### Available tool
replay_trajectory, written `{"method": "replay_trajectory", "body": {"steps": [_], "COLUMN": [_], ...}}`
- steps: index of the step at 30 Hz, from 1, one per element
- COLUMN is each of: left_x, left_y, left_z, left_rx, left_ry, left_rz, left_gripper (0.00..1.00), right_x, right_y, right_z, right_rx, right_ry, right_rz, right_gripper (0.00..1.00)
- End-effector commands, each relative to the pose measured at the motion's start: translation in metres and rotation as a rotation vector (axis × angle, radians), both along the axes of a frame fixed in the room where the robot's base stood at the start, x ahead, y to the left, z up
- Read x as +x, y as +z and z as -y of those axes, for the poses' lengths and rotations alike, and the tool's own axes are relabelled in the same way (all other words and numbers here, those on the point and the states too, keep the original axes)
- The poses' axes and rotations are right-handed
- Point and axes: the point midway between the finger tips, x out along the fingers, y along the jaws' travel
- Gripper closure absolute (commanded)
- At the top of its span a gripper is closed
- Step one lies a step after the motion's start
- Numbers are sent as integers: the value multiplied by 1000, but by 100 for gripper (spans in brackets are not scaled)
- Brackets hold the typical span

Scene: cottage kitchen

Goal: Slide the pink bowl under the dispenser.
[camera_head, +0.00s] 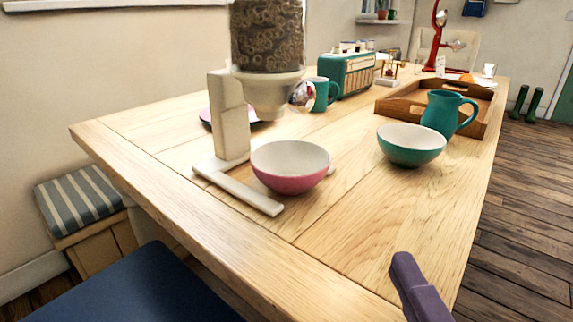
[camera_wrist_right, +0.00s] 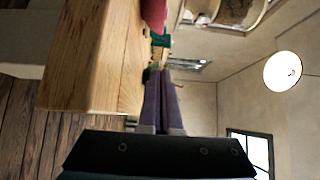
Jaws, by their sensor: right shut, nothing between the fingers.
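The pink bowl (camera_head: 290,182), white inside, stands upright on the table, at the near right side of the dispenser (camera_head: 232,120). The dispenser has a clear hopper of cereal rings (camera_head: 267,38), a pale spout (camera_head: 268,95) and a flat foot (camera_head: 240,190). In the picture the bowl's rim lies below and slightly right of the spout; I cannot tell how much is directly under it. My right gripper (camera_head: 403,268), purple, is at the table's near right, well apart from the bowl. In the right wrist view its fingers (camera_wrist_right: 158,78) are together and empty. My left gripper is not in view.
A teal bowl (camera_head: 411,152) stands right of the pink bowl, with a teal jug (camera_head: 443,112) behind it by a wooden tray (camera_head: 400,104). The table front (camera_head: 350,235) is clear.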

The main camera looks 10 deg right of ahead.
Motion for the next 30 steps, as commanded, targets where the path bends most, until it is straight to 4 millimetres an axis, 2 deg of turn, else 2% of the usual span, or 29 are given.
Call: {"method": "replay_trajectory", "body": {"steps": [3,16,22,30], "left_x": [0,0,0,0], "left_y": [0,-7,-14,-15], "left_z": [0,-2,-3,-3], "left_rx": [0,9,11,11], "left_ry": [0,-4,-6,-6], "left_rz": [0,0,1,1], "left_gripper": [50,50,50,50], "right_x": [28,119,141,150], "right_y": [1,0,-1,0], "right_z": [4,16,-2,-9], "right_rx": [0,1,2,0], "right_ry": [-2,0,1,0], "right_rz": [5,3,1,-1], "right_gripper": [100,100,100,100]}}
